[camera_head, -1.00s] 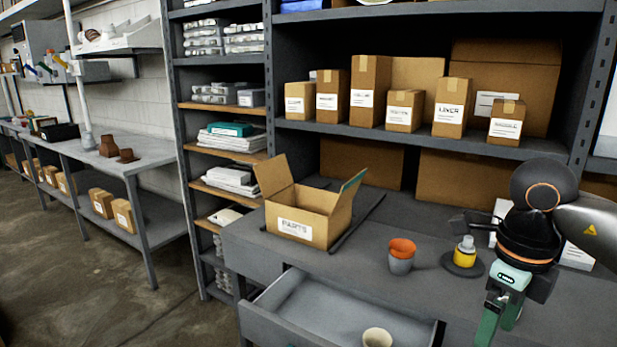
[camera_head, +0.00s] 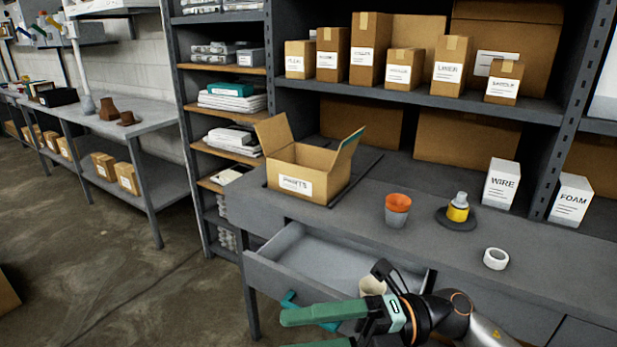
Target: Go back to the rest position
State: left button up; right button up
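My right gripper (camera_head: 287,332) is low in front of the open drawer, its green fingers pointing left. Its fingers are spread with a gap between them, and nothing shows in the gap; the lower finger is partly cut off by the frame edge. My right arm enters from the bottom right. My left gripper is not in view.
The open drawer (camera_head: 283,268) juts from the grey workbench (camera_head: 440,263), with a pale cup (camera_head: 372,286) partly hidden behind my gripper. On the bench are an open carton (camera_head: 296,184), orange-topped cup (camera_head: 398,203), yellow bottle (camera_head: 458,209), tape roll (camera_head: 496,258), WIRE box (camera_head: 501,185) and FOAM box (camera_head: 570,199).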

jog(key=w+d+f+m+t+h, duration=0.45)
jog(key=f+m+t, duration=0.45)
jog(key=m, duration=0.6)
jog(key=w+d+f+m+t+h, duration=0.45)
jog(key=f+m+t, duration=0.25)
jog(key=m+t, duration=0.6)
jog(key=s+d+f+m+g+h, duration=0.3)
jog(key=s+f, duration=0.5)
jog(key=f, duration=0.3)
jog(key=s+d+f+m+g+h, duration=0.4)
jog(key=s+d+f+m+g, duration=0.1)
jog(key=s+f, duration=0.4)
notch_tip(320, 180, down, 3)
jog(key=shift+d+r+m+g, duration=0.25)
jog(key=shift+m+g, duration=0.35)
jog(key=shift+m, duration=0.5)
